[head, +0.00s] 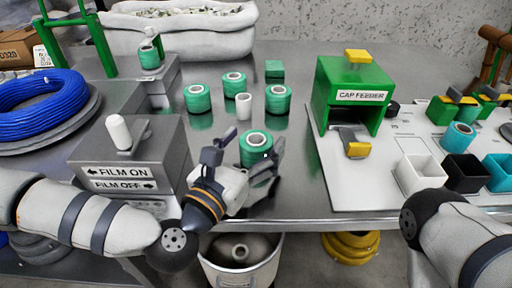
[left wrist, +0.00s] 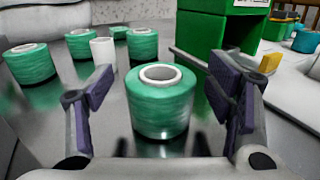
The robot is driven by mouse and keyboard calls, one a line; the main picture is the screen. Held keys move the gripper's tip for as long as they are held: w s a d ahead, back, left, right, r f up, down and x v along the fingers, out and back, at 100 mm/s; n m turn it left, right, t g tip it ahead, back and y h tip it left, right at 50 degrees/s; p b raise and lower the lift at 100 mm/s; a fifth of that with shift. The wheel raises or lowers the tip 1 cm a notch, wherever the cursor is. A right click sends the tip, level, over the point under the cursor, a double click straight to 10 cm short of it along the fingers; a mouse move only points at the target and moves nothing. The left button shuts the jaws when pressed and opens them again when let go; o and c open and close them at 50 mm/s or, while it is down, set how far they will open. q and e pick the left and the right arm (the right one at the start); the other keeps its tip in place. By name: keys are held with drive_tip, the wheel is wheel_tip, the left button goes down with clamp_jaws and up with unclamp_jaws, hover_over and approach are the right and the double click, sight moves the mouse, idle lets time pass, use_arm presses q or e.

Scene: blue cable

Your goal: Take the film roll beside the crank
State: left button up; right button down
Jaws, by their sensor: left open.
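A green film roll (head: 256,147) with a white core stands upright on the metal table. In the left wrist view this film roll (left wrist: 161,100) stands centred between the two fingers. My left gripper (head: 243,160) is open around it, with visible gaps at both sides. A grey box (head: 130,150) marked FILM ON and FILM OFF, with a white-knobbed lever (head: 118,131), stands left of my gripper; I cannot tell whether this is the crank. My right gripper is out of view; only part of the right arm shows.
Several other green rolls, such as this one (head: 197,98), and a white cylinder (head: 244,106) stand behind. A green cap feeder (head: 347,90) stands on a white board (head: 333,168) to the right. A bucket (head: 240,265) is below the table's front edge.

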use_arm(q)
drive_tip(key=c, duration=1.4)
